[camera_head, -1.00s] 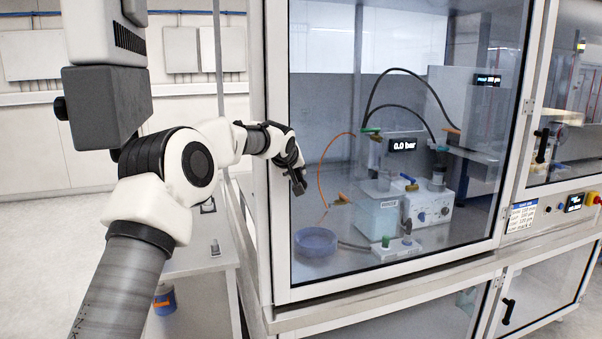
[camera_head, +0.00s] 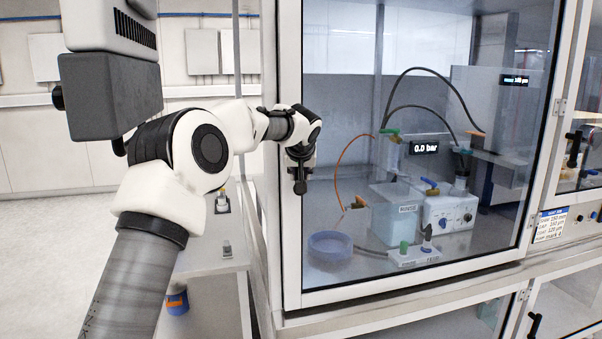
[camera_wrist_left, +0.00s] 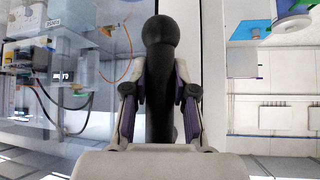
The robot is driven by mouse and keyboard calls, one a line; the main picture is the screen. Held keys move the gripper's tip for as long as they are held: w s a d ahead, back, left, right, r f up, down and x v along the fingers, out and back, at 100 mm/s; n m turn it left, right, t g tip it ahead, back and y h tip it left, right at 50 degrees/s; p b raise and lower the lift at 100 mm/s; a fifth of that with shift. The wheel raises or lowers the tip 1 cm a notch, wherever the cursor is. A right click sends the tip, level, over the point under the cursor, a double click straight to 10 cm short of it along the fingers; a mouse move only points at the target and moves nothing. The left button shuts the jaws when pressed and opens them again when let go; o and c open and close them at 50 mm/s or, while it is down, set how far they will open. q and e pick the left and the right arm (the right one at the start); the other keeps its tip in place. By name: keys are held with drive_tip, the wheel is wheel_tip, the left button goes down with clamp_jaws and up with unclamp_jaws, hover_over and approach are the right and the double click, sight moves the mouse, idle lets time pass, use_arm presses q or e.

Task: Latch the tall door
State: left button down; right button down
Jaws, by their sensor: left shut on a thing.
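The tall door (camera_head: 291,120) is a large glass pane in a pale frame, in the middle of the head view. It looks closed or nearly so; I cannot tell whether its edge is flush. My left gripper (camera_head: 301,165) is at the door's left frame, shut on the dark door handle (camera_head: 300,187). The handle's rounded end hangs straight down below the fingers. In the left wrist view the black handle (camera_wrist_left: 160,65) stands between the two fingers of the left gripper (camera_wrist_left: 160,98). The latch itself is hidden. My right gripper is not in view.
Behind the glass are a blue dish (camera_head: 330,245), a pump unit (camera_head: 450,212) and hoses. A second door with a dark handle (camera_head: 574,150) is at the right. A grey bench (camera_head: 215,262) stands left of the cabinet. Open floor (camera_head: 60,250) lies farther left.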

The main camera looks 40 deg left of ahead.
use_arm(q)
drive_tip(key=c, duration=0.9)
unclamp_jaws()
drive_tip(key=shift+s+r, duration=0.1)
drive_tip(key=v, duration=1.2)
drive_tip(key=shift+a, duration=0.1)
